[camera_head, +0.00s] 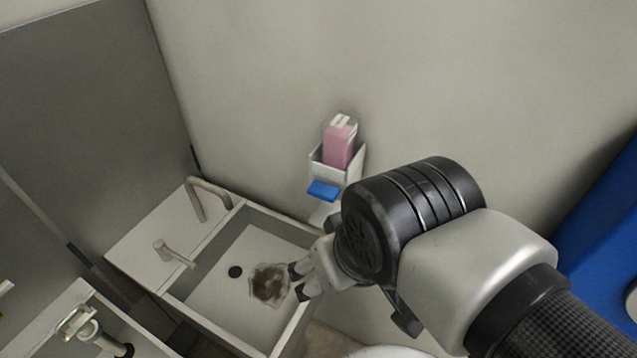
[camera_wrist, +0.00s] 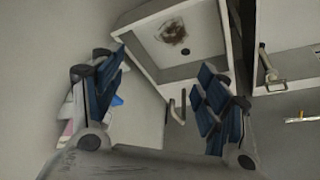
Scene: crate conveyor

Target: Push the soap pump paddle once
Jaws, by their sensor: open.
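The soap dispenser (camera_head: 358,158) is a white wall bracket holding a pink soap pack (camera_head: 340,147). Its blue paddle (camera_head: 323,190) sticks out at the bottom front. My gripper (camera_head: 298,282) is open and empty, below the paddle in the head view and apart from it, over the right side of the sink. In the wrist view my gripper (camera_wrist: 165,88) has its fingers spread wide. There the blue paddle (camera_wrist: 117,100) and the pink pack (camera_wrist: 68,129) show only in part behind the left finger, which hides most of the dispenser.
A white sink (camera_head: 278,222) with a brown stain (camera_head: 268,284) and dark drain lies below the dispenser. A faucet (camera_head: 208,186) and lever (camera_head: 174,254) stand on its left. Grey panels stand at the left. A blue object (camera_head: 602,235) is at the right. The wall around the dispenser is clear.

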